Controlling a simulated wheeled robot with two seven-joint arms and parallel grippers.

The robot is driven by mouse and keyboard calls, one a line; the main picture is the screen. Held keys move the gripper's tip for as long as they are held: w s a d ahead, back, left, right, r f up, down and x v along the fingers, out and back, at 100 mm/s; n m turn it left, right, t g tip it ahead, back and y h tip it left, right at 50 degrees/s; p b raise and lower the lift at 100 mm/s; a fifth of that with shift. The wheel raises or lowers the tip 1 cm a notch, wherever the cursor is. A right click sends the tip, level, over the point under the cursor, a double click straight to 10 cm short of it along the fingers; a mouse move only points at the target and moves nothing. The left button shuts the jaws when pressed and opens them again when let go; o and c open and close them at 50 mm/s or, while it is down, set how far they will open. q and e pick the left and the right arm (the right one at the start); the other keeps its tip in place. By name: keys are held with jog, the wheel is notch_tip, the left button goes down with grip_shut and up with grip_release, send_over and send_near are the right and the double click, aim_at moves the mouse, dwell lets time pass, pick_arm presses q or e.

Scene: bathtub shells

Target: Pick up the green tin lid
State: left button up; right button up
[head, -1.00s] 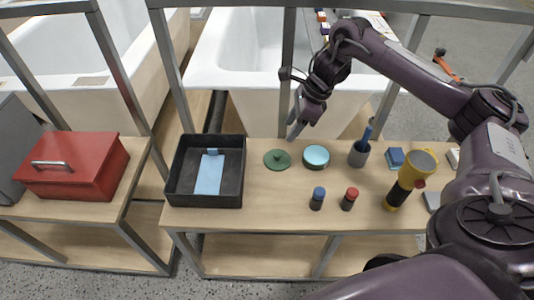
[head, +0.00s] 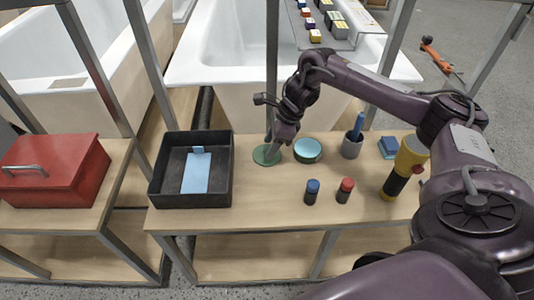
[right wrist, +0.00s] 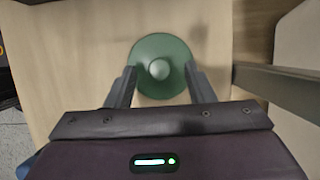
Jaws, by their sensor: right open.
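The green tin lid (head: 262,156) is a flat green disc lying on the wooden bench, between the black tray and the teal round tin (head: 307,149). In the right wrist view the lid (right wrist: 168,50) shows from above with a pale round knob (right wrist: 159,69) in its middle. My right gripper (head: 269,151) is low over the lid in the head view and hides part of it. In the right wrist view the right gripper (right wrist: 160,78) is open, with a finger on each side of the knob and nothing held. My left gripper is not in view.
The black tray (head: 154,183) with a light blue piece stands left of the lid. A metal post rises behind the lid.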

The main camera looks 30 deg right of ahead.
jog(key=shift+w+a+f, duration=0.15)
jog(key=shift+a+f, duration=0.05)
jog(key=shift+f, duration=0.35)
grip_shut()
jog(key=shift+r, duration=0.15)
